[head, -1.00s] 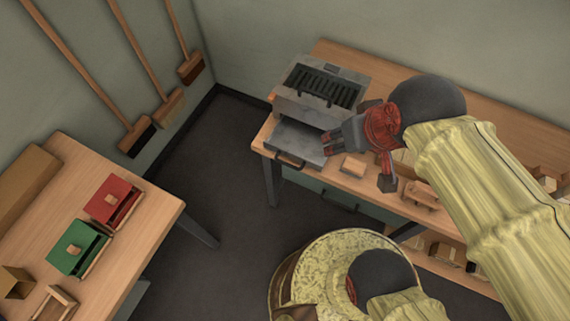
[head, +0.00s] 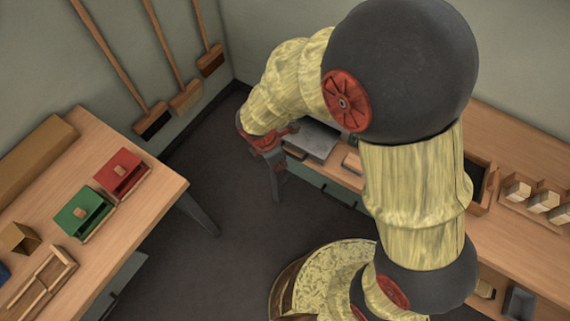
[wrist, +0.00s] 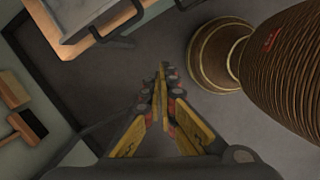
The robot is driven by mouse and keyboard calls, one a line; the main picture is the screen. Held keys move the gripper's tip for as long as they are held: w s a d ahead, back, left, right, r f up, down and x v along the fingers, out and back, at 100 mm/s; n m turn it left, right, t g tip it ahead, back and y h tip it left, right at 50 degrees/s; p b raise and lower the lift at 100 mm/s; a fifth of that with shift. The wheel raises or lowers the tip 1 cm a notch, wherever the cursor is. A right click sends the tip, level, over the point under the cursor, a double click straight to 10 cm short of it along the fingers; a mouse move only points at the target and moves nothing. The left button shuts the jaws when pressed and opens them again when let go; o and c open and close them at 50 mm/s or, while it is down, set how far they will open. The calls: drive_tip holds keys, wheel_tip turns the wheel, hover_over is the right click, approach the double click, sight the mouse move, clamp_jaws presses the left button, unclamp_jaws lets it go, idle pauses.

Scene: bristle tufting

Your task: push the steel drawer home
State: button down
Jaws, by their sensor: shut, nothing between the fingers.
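The steel drawer (head: 312,142) stands out as a flat grey tray at the left end of the back bench, largely behind my arm in the head view. Its steel unit is hidden there. In the wrist view, grey steel (wrist: 75,22) and a dark bar handle (wrist: 122,28) show at the top left. My gripper (wrist: 162,72) is shut and empty, pointing down over dark floor, apart from the handle. In the head view, my gripper (head: 268,152) is just left of the drawer, off the bench's end; contact there cannot be told.
The back bench (head: 500,137) carries wooden blocks in a tray (head: 536,204) at right. A left table (head: 140,215) holds a red box (head: 121,174) and a green box (head: 84,214). Dark floor (head: 225,180) between the tables is clear.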

drive_tip(key=w+d+f+n+t+b, duration=0.1)
drive_tip(key=w+d+f+n+b, duration=0.1)
drive_tip(key=w+f+n+b, duration=0.2)
drive_tip(key=w+f+n, duration=0.1)
drive_tip(key=w+f, duration=0.2)
drive_tip(key=f, duration=0.2)
drive_tip(key=shift+w+d+f+n+y+b, duration=0.2)
drive_tip(key=shift+f+n+y+b, duration=0.1)
drive_tip(key=shift+f+n+b, duration=0.1)
idle(0.4)
